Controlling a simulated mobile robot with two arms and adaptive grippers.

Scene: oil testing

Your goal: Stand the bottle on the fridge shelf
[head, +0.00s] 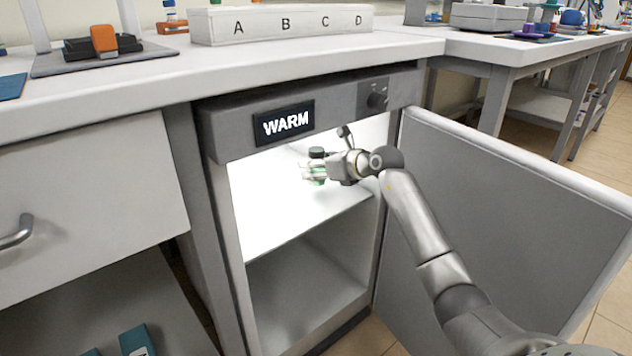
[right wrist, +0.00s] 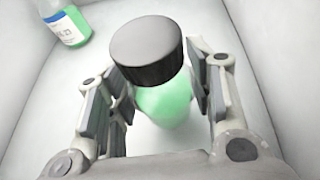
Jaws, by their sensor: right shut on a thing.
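The bottle (head: 317,153) has a black cap and green liquid. It is inside the open fridge (head: 215,215), above the upper shelf (head: 275,225). My right gripper (head: 314,172) reaches in through the opening and is shut on the bottle. In the right wrist view the held bottle (right wrist: 150,60) shows cap-on between the two fingers of my right gripper (right wrist: 160,95), seen from above. I cannot tell whether its base touches the shelf. My left gripper is not in view.
A second green bottle with a white label (right wrist: 68,22) is at the upper left in the right wrist view, near a wall. The fridge door (head: 510,215) stands open at the right. A "WARM" display (head: 285,123) is above the opening. The shelf's front is clear.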

